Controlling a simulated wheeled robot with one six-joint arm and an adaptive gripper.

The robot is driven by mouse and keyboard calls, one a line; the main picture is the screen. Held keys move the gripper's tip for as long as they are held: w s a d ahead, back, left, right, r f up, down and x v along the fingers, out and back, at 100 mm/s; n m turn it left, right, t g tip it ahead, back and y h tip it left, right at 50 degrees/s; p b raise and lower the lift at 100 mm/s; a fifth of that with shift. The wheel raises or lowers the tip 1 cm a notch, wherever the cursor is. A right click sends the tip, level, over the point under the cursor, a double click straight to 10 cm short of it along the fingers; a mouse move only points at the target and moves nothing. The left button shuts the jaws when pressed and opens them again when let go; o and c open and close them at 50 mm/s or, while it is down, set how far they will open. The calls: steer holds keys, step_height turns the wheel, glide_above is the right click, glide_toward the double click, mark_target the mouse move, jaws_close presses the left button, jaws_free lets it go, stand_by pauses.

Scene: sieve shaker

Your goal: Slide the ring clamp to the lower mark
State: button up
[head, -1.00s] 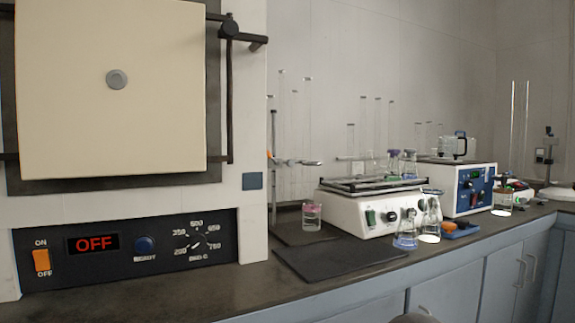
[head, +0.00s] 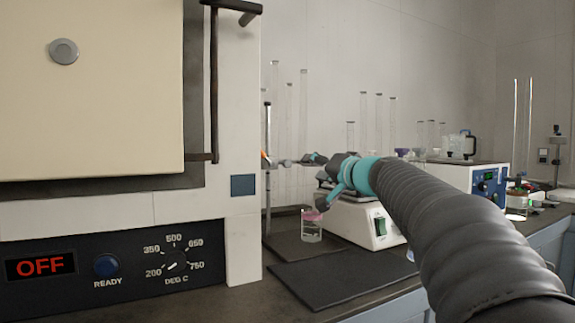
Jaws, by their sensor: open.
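The ring clamp (head: 283,162) sits partway up a thin upright rod (head: 267,200) beside the furnace, in the head view. A small orange spot shows at the rod by the clamp. My gripper (head: 312,158) is open, at the end of my arm, which reaches in from the lower right. Its dark fingers are close to the right side of the clamp, over its ring end. I cannot tell whether they touch it. The gripper hides part of the ring. I cannot make out the lower mark on the rod.
A beaker with pink contents (head: 311,231) stands below the clamp. A dark mat (head: 340,278) lies in front. The furnace (head: 225,110) closes off the left. A white shaker (head: 358,222) stands behind my arm, with tall glass cylinders (head: 303,110) at the back.

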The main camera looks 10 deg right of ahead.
mark_target(289, 164)
steer(key=p+x, duration=0.3)
steer(key=x, duration=0.9)
steer(key=shift+w+a+p, duration=0.15)
steer(key=shift+a+p, duration=0.05)
steer(key=shift+p, duration=0.2)
jaws_close()
